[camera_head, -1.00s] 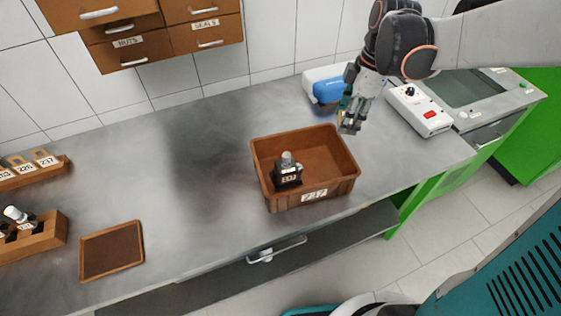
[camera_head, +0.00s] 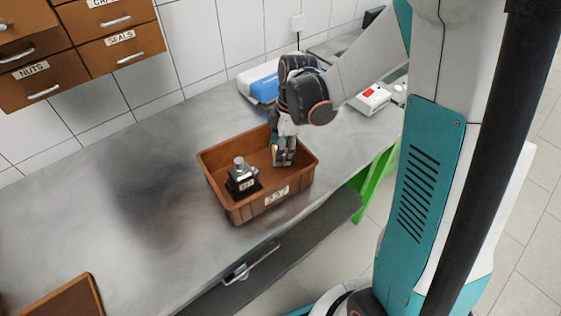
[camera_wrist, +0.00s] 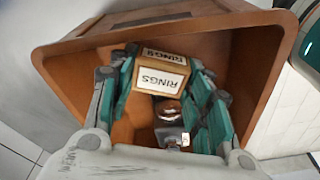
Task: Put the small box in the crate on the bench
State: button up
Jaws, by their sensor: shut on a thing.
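The small box (camera_wrist: 160,76), brown with white labels reading RINGS, is held between the fingers of my gripper (camera_wrist: 160,88) in the wrist view. In the head view my gripper (camera_head: 282,158) is over the right part of the crate, its fingertips at or below the rim level; the box is mostly hidden there. The brown crate (camera_head: 263,209) stands on the bench with a white number label on its front. A dark pump-like part with a silver top (camera_head: 241,178) stands inside the crate at the left; it also shows beyond the box in the wrist view (camera_wrist: 168,112).
A white device with a red button (camera_head: 370,98) is at the right. Brown drawers (camera_head: 110,40) hang on the wall at the upper left.

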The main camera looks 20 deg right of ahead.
jog(key=shift+f+b, duration=0.75)
jog(key=shift+f, duration=1.4)
jog(key=shift+f, duration=0.2)
jog(key=o, duration=0.8)
jog(key=shift+r, duration=0.1)
